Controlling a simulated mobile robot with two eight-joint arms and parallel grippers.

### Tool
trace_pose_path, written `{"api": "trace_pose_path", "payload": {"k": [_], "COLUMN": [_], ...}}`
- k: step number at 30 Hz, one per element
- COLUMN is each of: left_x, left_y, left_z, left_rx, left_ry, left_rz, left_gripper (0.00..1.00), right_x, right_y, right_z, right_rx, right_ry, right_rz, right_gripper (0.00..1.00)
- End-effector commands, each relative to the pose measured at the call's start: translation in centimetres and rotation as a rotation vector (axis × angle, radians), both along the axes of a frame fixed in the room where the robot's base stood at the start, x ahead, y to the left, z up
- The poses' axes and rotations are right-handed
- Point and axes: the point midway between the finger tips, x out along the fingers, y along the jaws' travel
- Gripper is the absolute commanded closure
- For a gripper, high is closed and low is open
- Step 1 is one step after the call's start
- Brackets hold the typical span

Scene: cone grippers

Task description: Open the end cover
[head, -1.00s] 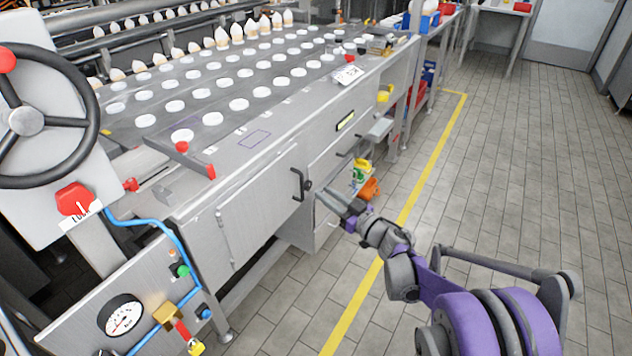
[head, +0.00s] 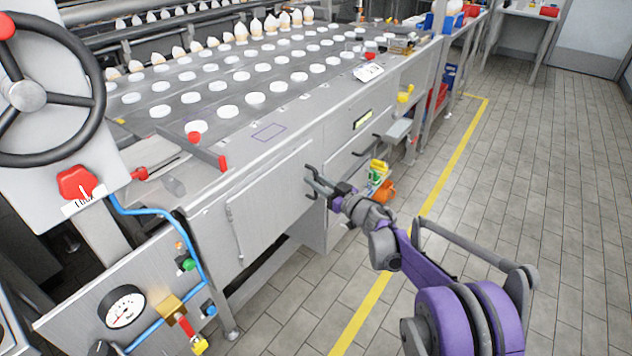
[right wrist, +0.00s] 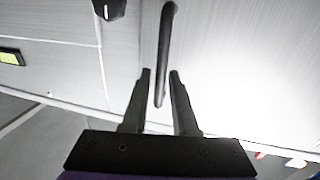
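The end cover (head: 265,205) is a flat grey metal panel on the machine's near end, hinged on its left and flush with the frame. Its black bar handle (right wrist: 165,50) is near the right edge; in the head view my gripper largely overlaps it. My right gripper (head: 318,182) is at the handle. In the right wrist view the right gripper (right wrist: 160,85) is open, its two dark fingers apart. The handle's end lies between the fingertips in the picture; neither finger is clearly touching it. My left gripper is out of view.
A black knob (right wrist: 108,8) sits beside the handle. A second front panel with a handle (head: 366,146) is to the right. Yellow, green and orange items (head: 380,180) are beyond my gripper. A handwheel and control panel (head: 125,305) stand left. The tiled floor (head: 530,170) is clear.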

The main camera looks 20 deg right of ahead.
Motion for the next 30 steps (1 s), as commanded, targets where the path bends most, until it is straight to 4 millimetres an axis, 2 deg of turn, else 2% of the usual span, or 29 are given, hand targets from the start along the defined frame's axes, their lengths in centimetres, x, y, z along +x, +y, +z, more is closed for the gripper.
{"api": "trace_pose_path", "payload": {"k": [8,13,30], "left_x": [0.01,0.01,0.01], "left_y": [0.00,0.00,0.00], "left_z": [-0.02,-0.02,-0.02], "left_rx": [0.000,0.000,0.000], "left_ry": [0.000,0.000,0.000], "left_rz": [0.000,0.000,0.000], "left_gripper": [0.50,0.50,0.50], "right_x": [0.18,0.17,0.16], "right_y": [0.08,0.08,0.07], "right_z": [0.03,0.02,0.01], "right_rx": [0.000,0.000,0.000], "right_ry": [0.000,0.000,0.000], "right_rz": [0.000,0.000,0.000], "right_gripper": [0.73,1.00,1.00]}}
